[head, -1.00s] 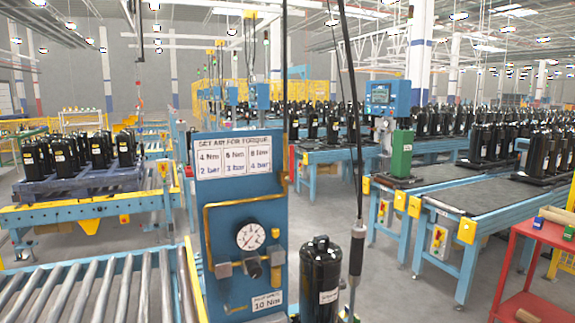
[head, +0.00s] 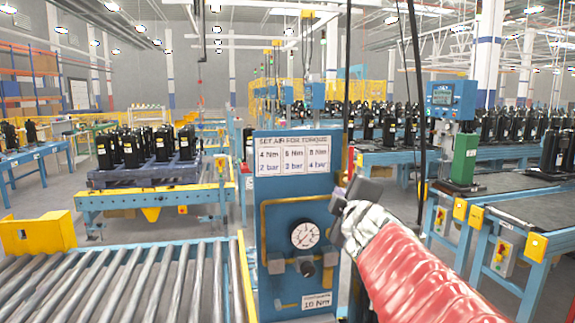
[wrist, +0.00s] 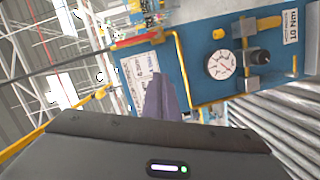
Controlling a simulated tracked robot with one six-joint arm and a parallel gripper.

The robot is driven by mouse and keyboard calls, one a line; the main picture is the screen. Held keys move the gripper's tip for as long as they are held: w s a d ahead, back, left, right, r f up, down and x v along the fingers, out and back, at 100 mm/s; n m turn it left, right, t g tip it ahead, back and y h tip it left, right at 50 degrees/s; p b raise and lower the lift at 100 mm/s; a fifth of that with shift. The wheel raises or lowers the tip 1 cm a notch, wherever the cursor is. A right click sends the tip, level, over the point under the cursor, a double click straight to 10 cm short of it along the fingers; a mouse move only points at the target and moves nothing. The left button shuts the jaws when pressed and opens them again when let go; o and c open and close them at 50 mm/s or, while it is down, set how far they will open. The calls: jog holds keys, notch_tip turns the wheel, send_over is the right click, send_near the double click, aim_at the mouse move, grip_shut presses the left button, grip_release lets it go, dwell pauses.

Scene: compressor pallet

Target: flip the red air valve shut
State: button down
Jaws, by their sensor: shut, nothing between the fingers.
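The red valve handle (wrist: 136,41) shows in the wrist view as a long red lever at the edge of the blue panel (wrist: 195,50), close to the yellow pipe (wrist: 180,70). In the head view the blue panel (head: 270,220) stands at the centre, and my gripper (head: 345,195) is in front of its right edge, beside the pipe's upper end. My arm covers part of that edge, and only a small reddish bit shows above the gripper. The fingers (wrist: 164,97) are shut and empty in the wrist view, with a visible gap in the picture between them and the lever.
The panel carries a pressure gauge (head: 305,234), a dark knob (head: 306,268) and a torque chart (head: 293,160). A roller conveyor (head: 120,285) runs at the left. A dark hanging cable (head: 412,60) is near my arm. A green unit (head: 464,158) stands at the right.

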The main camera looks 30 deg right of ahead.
jog(key=d+r+n, duration=0.1)
jog(key=n, duration=0.1)
jog(key=d+r+n+t+y, duration=0.1)
jog(key=n, duration=0.1)
jog(key=d+r+n+t, duration=0.1)
jog(key=n, duration=0.1)
jog(key=shift+w+r+y, duration=0.25)
jog(key=shift+r+y, duration=0.05)
jog(key=shift+y, duration=0.1)
